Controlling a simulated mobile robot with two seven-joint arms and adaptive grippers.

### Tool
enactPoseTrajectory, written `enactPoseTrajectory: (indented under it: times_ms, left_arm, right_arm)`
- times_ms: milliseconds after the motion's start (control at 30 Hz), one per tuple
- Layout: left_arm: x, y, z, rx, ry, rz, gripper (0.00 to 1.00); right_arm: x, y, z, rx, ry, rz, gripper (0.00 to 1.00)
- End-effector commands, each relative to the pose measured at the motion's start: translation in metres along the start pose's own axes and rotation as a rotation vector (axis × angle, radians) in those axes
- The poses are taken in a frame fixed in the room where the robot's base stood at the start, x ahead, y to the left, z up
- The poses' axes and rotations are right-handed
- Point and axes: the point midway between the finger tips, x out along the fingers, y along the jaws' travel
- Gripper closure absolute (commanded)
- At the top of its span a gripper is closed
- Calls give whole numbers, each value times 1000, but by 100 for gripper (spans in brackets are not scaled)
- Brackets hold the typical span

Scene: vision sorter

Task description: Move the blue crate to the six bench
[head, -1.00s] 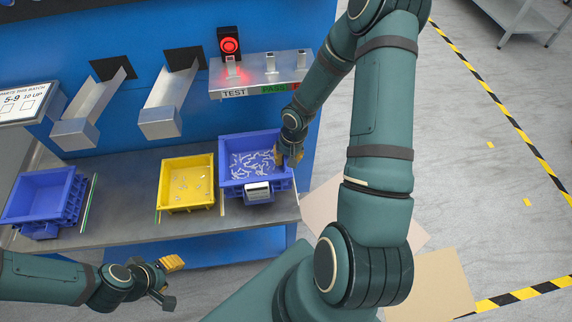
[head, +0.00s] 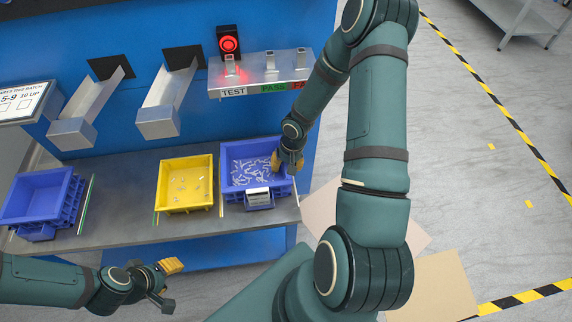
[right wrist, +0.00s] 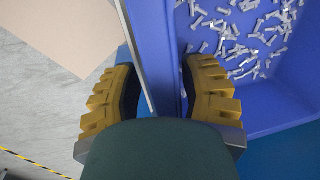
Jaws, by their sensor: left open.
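A blue crate (head: 230,179) with many small silver screws in it stands on the right end of the grey bench, with a pale label on its front. My right gripper (head: 287,160) is at its right wall. In the right wrist view, the blue crate (right wrist: 268,100) has its wall between the yellow-padded fingers of my right gripper (right wrist: 160,95), one inside and one outside. Whether they press on the wall is unclear. My left gripper (head: 169,284) is open and empty in front of the bench. No bench marked six can be made out.
A yellow bin (head: 186,207) stands left of the crate, and stacked blue crates (head: 38,197) stand at the bench's left end. Above are two metal chutes and a shelf (head: 262,88) marked TEST and PASS with a red light. Open floor lies right.

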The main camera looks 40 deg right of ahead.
Motion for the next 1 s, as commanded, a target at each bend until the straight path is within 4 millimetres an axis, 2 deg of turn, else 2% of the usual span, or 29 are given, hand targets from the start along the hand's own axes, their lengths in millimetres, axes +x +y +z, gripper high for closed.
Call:
enactPoseTrajectory:
  times_ms: [133,267,700,833,1000]
  left_arm:
    - [-2,1,0,0,0,0,53]
    - [-7,2,0,0,-3,0,53]
    - [-33,12,3,-3,-15,1,53]
    - [-37,14,1,-4,-11,0,53]
    - [-38,14,1,-4,-10,0,53]
  right_arm:
    - [-2,0,0,0,0,0,58]
    - [-17,0,-1,3,4,0,58]
    - [-102,0,0,3,2,1,58]
    - [-115,0,0,2,1,0,58]
    - [-121,0,0,0,0,0,58]
